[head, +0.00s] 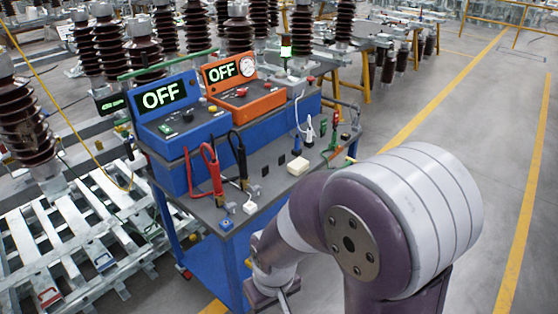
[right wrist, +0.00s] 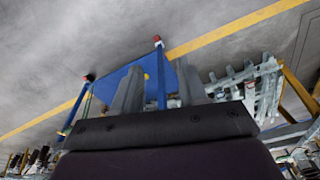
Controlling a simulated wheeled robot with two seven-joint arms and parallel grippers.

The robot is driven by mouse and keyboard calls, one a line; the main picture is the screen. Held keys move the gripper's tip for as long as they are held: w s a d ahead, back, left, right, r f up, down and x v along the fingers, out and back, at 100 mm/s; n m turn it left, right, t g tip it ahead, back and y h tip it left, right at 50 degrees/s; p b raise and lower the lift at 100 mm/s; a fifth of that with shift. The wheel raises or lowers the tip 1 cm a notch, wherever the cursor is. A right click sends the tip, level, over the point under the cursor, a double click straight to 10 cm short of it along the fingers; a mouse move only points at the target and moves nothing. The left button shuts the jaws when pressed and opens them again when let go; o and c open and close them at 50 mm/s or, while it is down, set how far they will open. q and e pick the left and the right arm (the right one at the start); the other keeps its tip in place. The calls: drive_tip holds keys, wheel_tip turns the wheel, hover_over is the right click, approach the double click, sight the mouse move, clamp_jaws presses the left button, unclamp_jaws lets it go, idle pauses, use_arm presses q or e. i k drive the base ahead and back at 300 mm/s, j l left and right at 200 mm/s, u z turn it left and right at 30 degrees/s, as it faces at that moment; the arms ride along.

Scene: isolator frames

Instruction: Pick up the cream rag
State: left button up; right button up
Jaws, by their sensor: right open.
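A small cream thing (head: 298,166), which looks like the folded cream rag, lies on the grey top of the blue cart (head: 262,189) in the head view. My right arm stands in front of the cart's near right side. In the right wrist view my right gripper (right wrist: 158,68) is open, its two grey fingers apart with no object seen between them. In the head view the right wrist is low beside the cart, below its top, and the fingers are mostly out of sight. The rag cannot be made out in the wrist view. My left gripper is not in view.
On the cart stand a blue box (head: 168,105) and an orange box (head: 240,85), both reading OFF. Red and black clamps (head: 212,170), green clamps (head: 334,130) and small blocks are near the rag. Metal racks (head: 70,240) lie left; the floor at right is clear.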

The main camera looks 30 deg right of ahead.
sight(299, 165)
drive_tip(key=i+l+u, duration=0.1)
drive_tip(key=l, duration=0.3)
drive_tip(key=i+l, duration=0.2)
drive_tip(key=l, duration=0.15)
drive_tip(key=i+l+u, duration=0.15)
drive_tip(key=l, duration=0.25)
drive_tip(key=i+l, duration=0.15)
drive_tip(key=l, duration=0.25)
drive_tip(key=i+l+u, duration=0.15)
drive_tip(key=l, duration=0.25)
drive_tip(key=l+u, duration=0.1)
drive_tip(key=l, duration=0.3)
drive_tip(key=i, duration=0.05)
